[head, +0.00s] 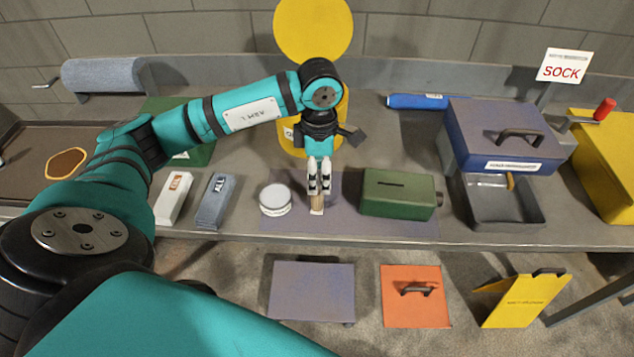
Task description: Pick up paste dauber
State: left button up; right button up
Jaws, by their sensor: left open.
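What looks like the paste dauber (317,204) stands or lies on the grey-purple mat; a short tan piece with a pale lower end shows below my left gripper. My left gripper (319,188) points down right over it, with its white fingertips close together in the picture but open. The fingers hide the upper part of the dauber, and I cannot tell whether they touch it. A round tin (275,199) with a pale lid sits just left of the gripper. My right gripper is not in view.
A green slotted box (398,193) stands close on the right of the gripper. A yellow round-topped object (314,28) rises behind. A blue lidded box (505,138) and open tray (500,208) are further right.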

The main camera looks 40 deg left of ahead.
aim_at(317, 196)
pick_arm(q)
notch_tip(317, 196, down, 3)
jog(key=shift+r, duration=0.1)
jog(key=f+p, duration=0.1)
jog(key=f, duration=0.1)
jog(key=f+p, duration=0.1)
jog(key=f, duration=0.1)
jog(key=shift+s, duration=0.4)
jog(key=shift+w+f, duration=0.1)
jog(key=shift+f, duration=0.55)
jog(key=c, duration=1.1)
jog(key=shift+r, duration=0.15)
jog(key=shift+r, duration=0.5)
notch_tip(317, 196, up, 2)
jog(key=shift+r+b, duration=0.1)
jog(key=shift+b, duration=0.6)
jog(key=s+d+b, duration=0.1)
jog(key=s+d, duration=0.1)
jog(key=s, duration=0.3)
jog(key=s+d+r+b, duration=0.1)
jog(key=s+d, duration=0.1)
jog(key=s, duration=0.3)
jog(key=s+d+b, duration=0.2)
jog(key=s, duration=0.3)
jog(key=shift+r, duration=0.3)
